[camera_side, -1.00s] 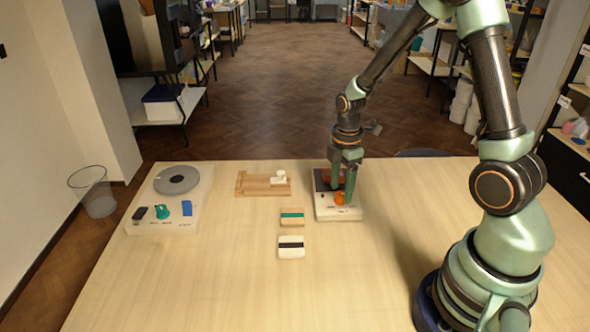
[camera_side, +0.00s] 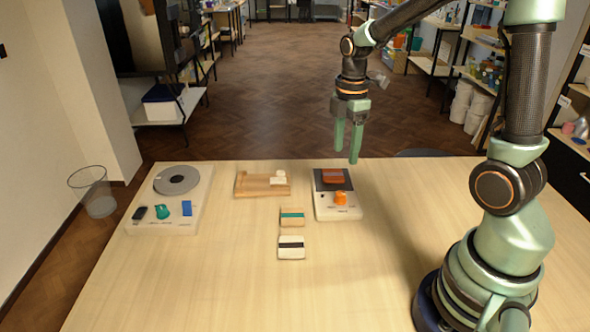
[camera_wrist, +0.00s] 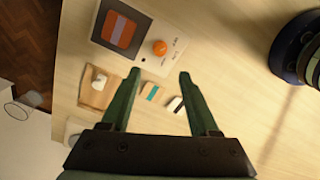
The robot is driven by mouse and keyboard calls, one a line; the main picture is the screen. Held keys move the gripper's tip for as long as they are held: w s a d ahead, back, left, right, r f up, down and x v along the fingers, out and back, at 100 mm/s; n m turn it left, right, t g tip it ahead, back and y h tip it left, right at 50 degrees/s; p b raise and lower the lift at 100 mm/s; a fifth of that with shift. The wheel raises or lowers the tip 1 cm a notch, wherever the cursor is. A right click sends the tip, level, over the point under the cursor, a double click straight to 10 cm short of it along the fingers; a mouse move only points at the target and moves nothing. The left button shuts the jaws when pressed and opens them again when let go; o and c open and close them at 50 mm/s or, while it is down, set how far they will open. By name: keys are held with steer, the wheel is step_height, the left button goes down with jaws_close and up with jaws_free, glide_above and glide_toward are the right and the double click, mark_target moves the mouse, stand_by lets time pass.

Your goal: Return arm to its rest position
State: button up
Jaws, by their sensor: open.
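My gripper (camera_side: 347,150) hangs above the far side of the table, with its green fingers apart and nothing between them. It also shows in the wrist view (camera_wrist: 158,75), open and pointing over the table. Below it in the side view is a white device (camera_side: 338,210) with a dark panel, an orange-red block (camera_side: 333,176) lying on that panel and an orange knob (camera_side: 340,198). The fingers are clear of all three. The wrist view shows the same device (camera_wrist: 182,22), block (camera_wrist: 119,31) and knob (camera_wrist: 159,47). My upper arm leaves the top of the side view.
A white unit with a grey disc (camera_side: 176,180) stands at the left of the table. A wooden board (camera_side: 255,186) with a white piece (camera_side: 279,177) and two small striped blocks, teal-banded (camera_side: 292,223) and black-banded (camera_side: 291,254), lie mid-table. The table's front is clear.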

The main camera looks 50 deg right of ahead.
steer(key=s+a+r+m+t, duration=0.5)
steer(key=a+r+m, duration=0.4)
steer(key=m, duration=0.4)
steer(key=shift+s+a+r+m+t, duration=0.35)
steer(key=shift+s+r, duration=0.1)
steer(key=shift+s, duration=0.25)
